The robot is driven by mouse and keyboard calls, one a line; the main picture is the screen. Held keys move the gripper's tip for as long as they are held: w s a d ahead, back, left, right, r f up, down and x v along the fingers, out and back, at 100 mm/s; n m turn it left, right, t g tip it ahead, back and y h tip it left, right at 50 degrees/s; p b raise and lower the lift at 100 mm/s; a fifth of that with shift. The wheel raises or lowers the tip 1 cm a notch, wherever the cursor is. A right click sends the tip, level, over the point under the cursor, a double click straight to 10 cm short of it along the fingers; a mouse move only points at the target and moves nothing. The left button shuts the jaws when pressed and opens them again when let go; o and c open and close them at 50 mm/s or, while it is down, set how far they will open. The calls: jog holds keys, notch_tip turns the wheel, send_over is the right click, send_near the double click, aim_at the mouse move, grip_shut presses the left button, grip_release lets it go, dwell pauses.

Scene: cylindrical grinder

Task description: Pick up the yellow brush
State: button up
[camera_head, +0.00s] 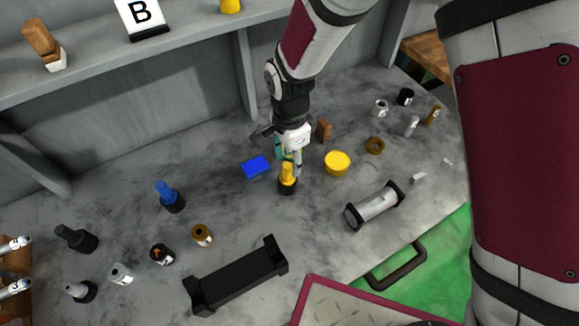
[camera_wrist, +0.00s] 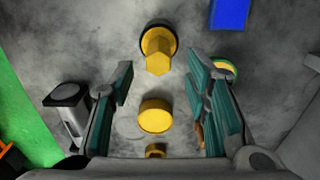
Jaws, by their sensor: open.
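The yellow brush (camera_head: 288,173) stands upright on the grey bench, its yellow handle above a dark round base. In the wrist view the yellow brush (camera_wrist: 159,57) is at the top middle, just beyond the fingertips and roughly centred between them. My gripper (camera_head: 290,155) points down at the bench, close behind the brush and partly overlapping it in the head view. In the wrist view my gripper (camera_wrist: 160,85) has its two teal-padded fingers wide apart with nothing held between them. Whether a finger touches the brush cannot be told.
A yellow round tub (camera_head: 337,163) and a brown ring (camera_head: 375,146) lie right of the brush. A blue flat block (camera_head: 256,166) lies left, with a blue brush (camera_head: 169,196) farther left. A clear cylinder (camera_head: 374,206) and a black bracket (camera_head: 236,275) lie nearer the front.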

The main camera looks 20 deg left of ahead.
aim_at(287, 176)
jog(key=f, duration=0.5)
jog(key=shift+s+a+p, duration=0.2)
jog(key=shift+s+p, duration=0.15)
jog(key=shift+p, duration=0.05)
grip_shut()
